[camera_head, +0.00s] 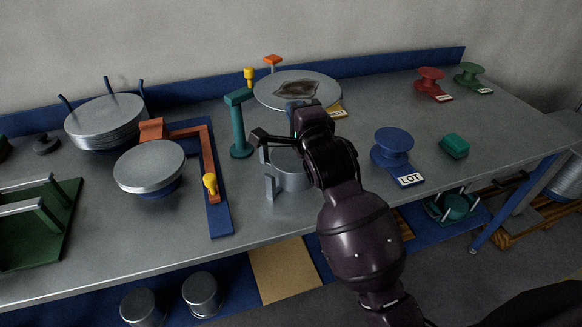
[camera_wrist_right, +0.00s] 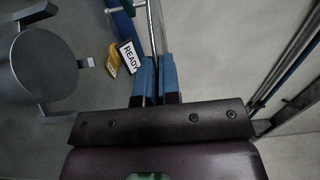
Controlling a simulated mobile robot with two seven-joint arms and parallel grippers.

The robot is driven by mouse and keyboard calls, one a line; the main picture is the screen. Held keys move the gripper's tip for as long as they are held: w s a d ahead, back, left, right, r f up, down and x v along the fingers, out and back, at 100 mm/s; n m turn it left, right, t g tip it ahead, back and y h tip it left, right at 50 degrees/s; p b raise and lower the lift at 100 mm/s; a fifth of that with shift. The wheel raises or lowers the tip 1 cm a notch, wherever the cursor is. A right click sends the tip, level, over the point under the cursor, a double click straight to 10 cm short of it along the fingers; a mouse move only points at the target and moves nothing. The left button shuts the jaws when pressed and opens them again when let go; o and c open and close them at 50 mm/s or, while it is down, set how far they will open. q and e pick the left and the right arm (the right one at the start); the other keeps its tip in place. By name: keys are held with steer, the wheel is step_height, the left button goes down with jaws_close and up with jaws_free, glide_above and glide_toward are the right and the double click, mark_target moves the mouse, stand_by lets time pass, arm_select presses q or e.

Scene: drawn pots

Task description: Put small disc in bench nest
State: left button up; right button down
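My right gripper (camera_head: 297,106) is above the middle of the bench, and its blue fingertips (camera_wrist_right: 157,75) sit close together in the wrist view. A pale disc (camera_head: 150,166) lies on a blue stand at the left. I cannot tell which disc is the small one. My left gripper is not in view.
A disc stack (camera_head: 105,124) stands at the back left. A blue spool (camera_head: 393,143) and teal block (camera_head: 454,146) stand to the right. The bench's right end has free room.

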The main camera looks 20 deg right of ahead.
step_height(320, 180, down, 19)
steer(key=b, duration=0.1)
stand_by(0.5)
steer(key=shift+d+f+b, duration=0.1)
steer(key=shift+f+b, duration=0.55)
steer(key=shift+f, duration=0.1)
steer(key=c, duration=1.3)
jaws_free()
steer(key=shift+c, duration=0.2)
steer(key=shift+r, duration=0.1)
steer(key=s+r, duration=0.1)
steer(key=s, duration=1.1)
steer(key=shift+d, duration=0.2)
